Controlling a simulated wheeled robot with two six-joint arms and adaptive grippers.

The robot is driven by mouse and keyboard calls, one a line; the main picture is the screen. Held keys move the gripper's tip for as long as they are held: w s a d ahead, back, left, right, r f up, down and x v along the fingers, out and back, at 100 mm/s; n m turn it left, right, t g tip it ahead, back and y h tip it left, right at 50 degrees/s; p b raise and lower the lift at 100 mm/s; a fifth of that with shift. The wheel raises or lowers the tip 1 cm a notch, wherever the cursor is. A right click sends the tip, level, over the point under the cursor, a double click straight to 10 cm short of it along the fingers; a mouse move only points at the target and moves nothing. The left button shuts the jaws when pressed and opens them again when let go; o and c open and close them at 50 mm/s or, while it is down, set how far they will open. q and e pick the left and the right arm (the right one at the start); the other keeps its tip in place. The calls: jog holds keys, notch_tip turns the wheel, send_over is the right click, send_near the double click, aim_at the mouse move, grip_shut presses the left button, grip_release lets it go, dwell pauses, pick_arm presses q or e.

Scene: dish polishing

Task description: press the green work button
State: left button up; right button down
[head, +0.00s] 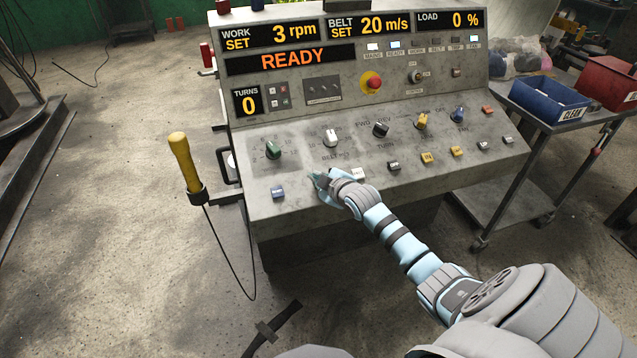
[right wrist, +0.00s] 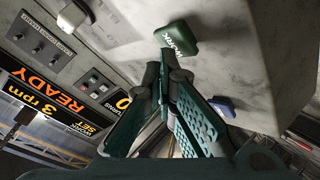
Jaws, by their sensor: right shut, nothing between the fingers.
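The green work button (right wrist: 177,40) is a small block on the grey console's lower ledge, its label legible in the right wrist view. In the head view my right gripper covers its place, and I cannot pick it out there. My right gripper (head: 316,177) is shut and empty over the ledge, between a blue button and a white one. In the right wrist view its fingertips (right wrist: 166,55) are together at the green button's edge. I cannot tell whether they touch it. My left gripper is not in view.
The console (head: 400,185) carries knobs, several other buttons and a red emergency stop (head: 373,82). Its display (head: 291,60) reads READY, load 0. A blue button (head: 278,192) sits left of my gripper. A yellow-handled pendant (head: 182,160) stands left. A cart with a blue bin (head: 549,100) is right.

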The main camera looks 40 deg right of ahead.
jog(key=shift+w+f+b, duration=0.15)
jog(key=shift+f+b, duration=0.35)
jog(key=shift+f, duration=0.05)
dwell(0.4)
jog(key=shift+r, duration=0.1)
jog(key=shift+s+r+p, duration=0.3)
jog(key=shift+r+p, duration=0.55)
jog(key=shift+p, duration=0.45)
